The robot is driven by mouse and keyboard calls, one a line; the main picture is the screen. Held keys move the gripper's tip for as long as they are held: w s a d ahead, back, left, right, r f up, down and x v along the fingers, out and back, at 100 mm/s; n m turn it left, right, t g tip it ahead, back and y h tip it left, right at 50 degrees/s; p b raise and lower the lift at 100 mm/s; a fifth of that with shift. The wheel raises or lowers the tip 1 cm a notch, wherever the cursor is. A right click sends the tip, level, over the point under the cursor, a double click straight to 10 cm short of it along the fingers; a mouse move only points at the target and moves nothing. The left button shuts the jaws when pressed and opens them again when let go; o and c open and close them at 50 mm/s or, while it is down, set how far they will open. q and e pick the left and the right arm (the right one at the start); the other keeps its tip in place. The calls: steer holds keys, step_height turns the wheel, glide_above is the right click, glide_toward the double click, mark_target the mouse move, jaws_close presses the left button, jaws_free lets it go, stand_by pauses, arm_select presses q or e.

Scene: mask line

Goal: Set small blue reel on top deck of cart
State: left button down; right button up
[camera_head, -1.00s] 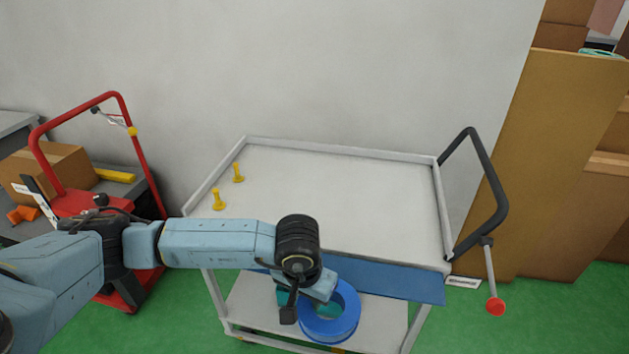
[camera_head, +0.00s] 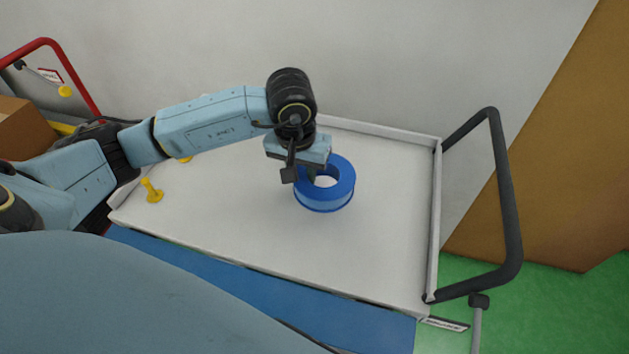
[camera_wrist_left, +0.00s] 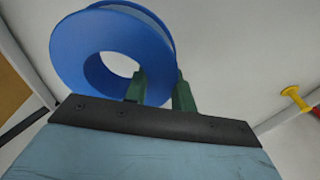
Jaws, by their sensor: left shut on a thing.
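The small blue reel (camera_head: 338,194) is over the middle of the cart's white top deck (camera_head: 250,232) in the head view. I cannot tell whether it touches the deck. My left gripper (camera_head: 312,174) is shut on the reel's ring at its left side. In the left wrist view the reel (camera_wrist_left: 75,52) fills the upper left, with the green fingers (camera_wrist_left: 160,92) on either side of its rim. My right gripper is not in view.
Yellow pegs stand at the deck's left, one near the front (camera_head: 151,191). A raised lip edges the deck, and a black handle (camera_head: 508,200) rises at its right. A blue strip (camera_head: 250,290) runs along the front. Deck around the reel is clear.

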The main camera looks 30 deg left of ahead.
arm_select(q)
steer(key=f, duration=0.3)
steer(key=shift+s, duration=0.2)
step_height(320, 180, down, 4)
steer(key=shift+r, duration=0.2)
steer(key=shift+w+f, duration=0.15)
steer(key=shift+f, duration=0.15)
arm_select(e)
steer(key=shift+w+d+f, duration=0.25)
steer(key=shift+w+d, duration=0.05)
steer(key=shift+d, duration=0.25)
arm_select(q)
steer(key=shift+b, duration=0.3)
steer(key=shift+f, duration=0.1)
steer(key=c, duration=1.5)
jaws_free()
steer(key=o, duration=0.3)
steer(key=shift+o, duration=0.2)
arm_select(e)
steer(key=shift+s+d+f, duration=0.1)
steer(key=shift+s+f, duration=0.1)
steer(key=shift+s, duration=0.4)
